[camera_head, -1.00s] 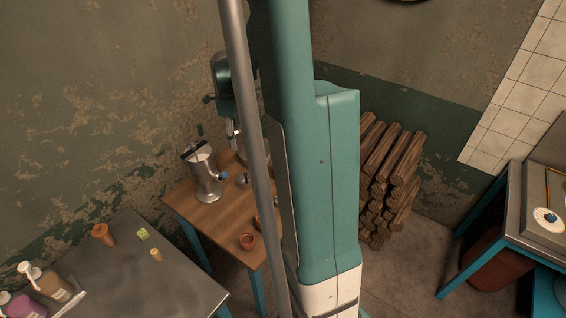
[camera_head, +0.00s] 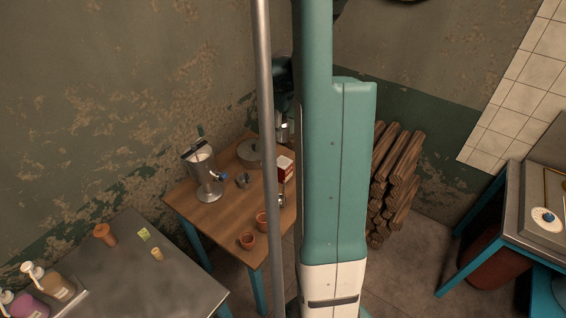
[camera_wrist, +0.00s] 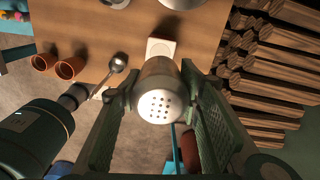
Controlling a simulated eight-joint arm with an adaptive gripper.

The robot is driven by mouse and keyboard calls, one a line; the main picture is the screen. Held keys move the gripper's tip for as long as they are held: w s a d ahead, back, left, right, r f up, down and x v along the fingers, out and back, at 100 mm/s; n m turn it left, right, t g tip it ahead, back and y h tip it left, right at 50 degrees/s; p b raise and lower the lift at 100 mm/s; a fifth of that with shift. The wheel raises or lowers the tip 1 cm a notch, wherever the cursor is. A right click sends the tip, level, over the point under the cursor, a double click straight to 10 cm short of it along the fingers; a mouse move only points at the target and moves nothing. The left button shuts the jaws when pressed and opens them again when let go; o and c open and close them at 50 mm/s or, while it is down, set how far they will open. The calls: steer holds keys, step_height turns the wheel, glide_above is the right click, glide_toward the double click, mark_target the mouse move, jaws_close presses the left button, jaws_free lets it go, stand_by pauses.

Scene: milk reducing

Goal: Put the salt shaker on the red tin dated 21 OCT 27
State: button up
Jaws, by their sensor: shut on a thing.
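My gripper (camera_wrist: 160,88) is shut on the salt shaker (camera_wrist: 158,106), a metal shaker with a holed cap, which fills the middle of the wrist view. In the head view the arm's end is partly hidden behind my column. A red tin with a pale top (camera_head: 285,165) stands on the wooden table, just left of the column. A pale square top (camera_wrist: 161,47), apparently the tin's, shows just beyond the shaker in the wrist view. The shaker looks above the table and apart from it. No date can be read.
The wooden table (camera_head: 215,212) also bears a metal machine (camera_head: 203,172), a round grey lid or pan (camera_head: 250,150) and two clay pots (camera_head: 247,241). A ladle (camera_wrist: 118,64) lies left of the shaker in the wrist view. Stacked logs (camera_head: 396,180) stand to the right.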

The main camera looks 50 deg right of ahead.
steer(key=shift+f, duration=1.7)
glide_above(283, 162)
steer(key=shift+f, duration=2.9)
steer(key=shift+f, duration=0.1)
steer(key=shift+f, duration=2)
steer(key=shift+f, duration=0.2)
steer(key=o, duration=1)
steer(key=shift+r+p, duration=0.3)
